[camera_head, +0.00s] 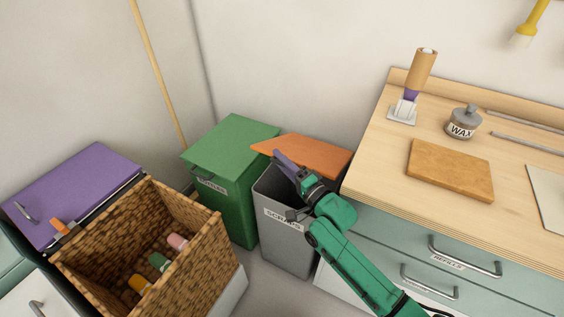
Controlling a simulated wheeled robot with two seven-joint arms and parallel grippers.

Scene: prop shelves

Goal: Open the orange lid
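The orange lid (318,152) belongs to the grey bin labelled SCRAPS (285,235). It stands raised at the bin's back, tilted up, and the bin's dark opening shows below it. My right gripper (282,162) is over the opening, its dark purple fingers pointing up and left, close to the lid's left front part. The fingers overlap the lid's lower edge in the picture; I cannot tell whether they touch it. They are seen nearly edge-on, so their opening is unclear. My green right arm hides the bin's right side. My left gripper is not in view.
A green bin (231,152) stands close on the left. A woven basket (105,240) with small coloured items and a purple-topped bin (75,190) are farther left. The wooden counter (385,160) rises on the right, with a WAX jar (463,122) and a board (450,170).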

